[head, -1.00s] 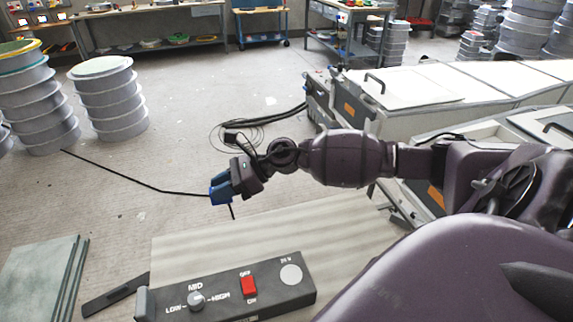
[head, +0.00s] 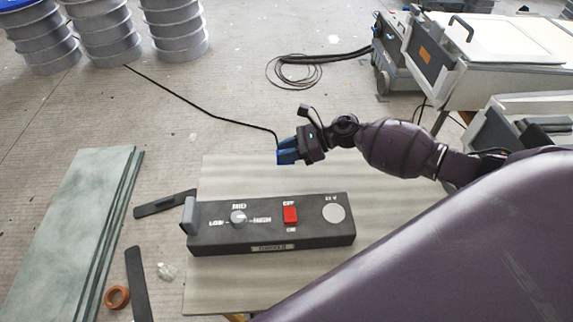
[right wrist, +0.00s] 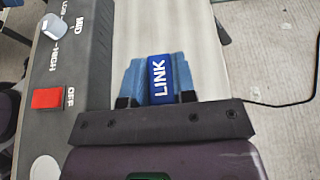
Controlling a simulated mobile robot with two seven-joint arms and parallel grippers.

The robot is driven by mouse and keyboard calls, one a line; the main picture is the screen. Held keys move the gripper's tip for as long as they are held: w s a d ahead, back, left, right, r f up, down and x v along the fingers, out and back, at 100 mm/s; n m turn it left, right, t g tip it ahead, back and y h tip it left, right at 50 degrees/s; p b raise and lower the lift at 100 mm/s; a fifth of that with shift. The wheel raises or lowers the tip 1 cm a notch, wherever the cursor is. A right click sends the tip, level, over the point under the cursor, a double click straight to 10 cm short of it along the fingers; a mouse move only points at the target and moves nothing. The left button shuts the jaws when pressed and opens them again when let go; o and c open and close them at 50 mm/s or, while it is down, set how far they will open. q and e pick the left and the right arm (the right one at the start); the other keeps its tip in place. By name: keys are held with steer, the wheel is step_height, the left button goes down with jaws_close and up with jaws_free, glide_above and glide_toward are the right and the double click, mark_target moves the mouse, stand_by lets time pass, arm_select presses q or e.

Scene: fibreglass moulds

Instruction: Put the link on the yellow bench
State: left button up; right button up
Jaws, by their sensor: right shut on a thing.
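My right gripper (head: 284,152) is shut on the link, a dark blue block (right wrist: 160,80) with white "LINK" lettering, seen between the light blue fingers in the right wrist view. In the head view the fingers largely hide the link. A black cable (head: 200,108) runs from the drum stacks to the gripper. The pale-topped bench (head: 260,182) lies below; a bit of yellow shows under its near edge. The gripper appears at the bench's far edge; its height above the top is unclear. My left gripper is not in view.
A dark control box (head: 270,224) with a knob and red switch lies across the bench top. Green-grey sheets (head: 75,220), dark strips and an orange ring (head: 117,297) are at the left. Pale bench surface is clear behind and in front of the box.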

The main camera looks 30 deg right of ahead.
steer(key=shift+f+b, duration=0.55)
steer(key=shift+f, duration=2.5)
steer(key=shift+f, duration=0.2)
steer(key=o, duration=0.9)
